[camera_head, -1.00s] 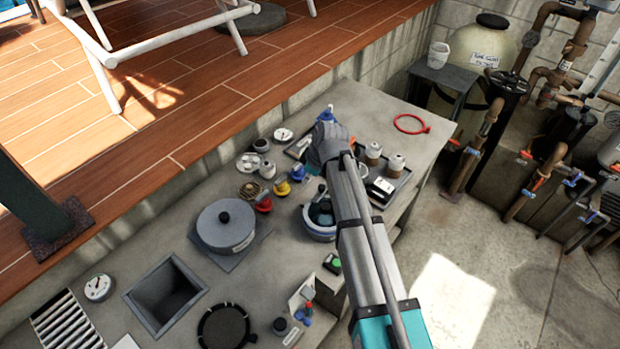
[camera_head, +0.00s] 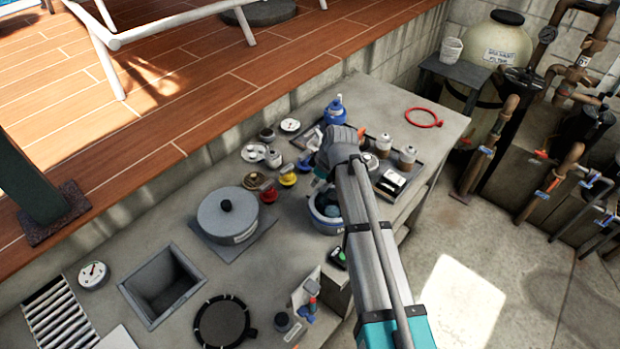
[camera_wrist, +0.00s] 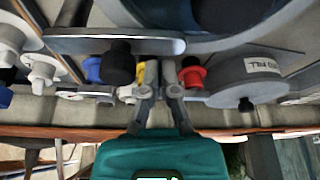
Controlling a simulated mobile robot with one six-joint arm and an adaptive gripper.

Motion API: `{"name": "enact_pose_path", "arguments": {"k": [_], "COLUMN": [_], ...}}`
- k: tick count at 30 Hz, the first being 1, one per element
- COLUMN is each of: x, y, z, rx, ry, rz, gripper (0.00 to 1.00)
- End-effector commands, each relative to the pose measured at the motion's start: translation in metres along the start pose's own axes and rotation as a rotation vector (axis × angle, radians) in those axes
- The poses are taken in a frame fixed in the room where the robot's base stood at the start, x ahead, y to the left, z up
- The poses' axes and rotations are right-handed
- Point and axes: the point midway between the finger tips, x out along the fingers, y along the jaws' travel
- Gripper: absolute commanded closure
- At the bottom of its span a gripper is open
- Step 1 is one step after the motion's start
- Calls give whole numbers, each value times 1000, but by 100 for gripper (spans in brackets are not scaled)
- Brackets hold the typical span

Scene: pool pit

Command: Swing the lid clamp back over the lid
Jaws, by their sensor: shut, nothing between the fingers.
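A flat grey bar with a black knob, apparently the lid clamp (camera_wrist: 75,46), crosses the upper left of the wrist view. A large blue-grey round vessel (camera_head: 325,222) stands on the bench below my forearm. Its rounded edge seems to show at the upper right of the wrist view; I cannot make out its lid clearly. My gripper (camera_wrist: 160,68) is shut and empty, its fingertips close to the bar's right part; I cannot tell whether they touch. In the head view my wrist and forearm hide the bar and most of my fingers.
A tray of bottles (camera_head: 405,172) is to the right. A square bench opening (camera_head: 163,285) is at front left.

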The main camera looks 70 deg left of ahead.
Motion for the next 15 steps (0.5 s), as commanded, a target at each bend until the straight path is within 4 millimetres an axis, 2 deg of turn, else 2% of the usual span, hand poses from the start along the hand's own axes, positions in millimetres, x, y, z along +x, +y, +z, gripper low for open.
{"name": "enact_pose_path", "arguments": {"k": [6,15], "x": [-5,-6], "y": [-1,0], "z": [13,15], "rx": [-2,-2], "ry": [0,0], "rz": [0,0], "gripper": [100,100]}}
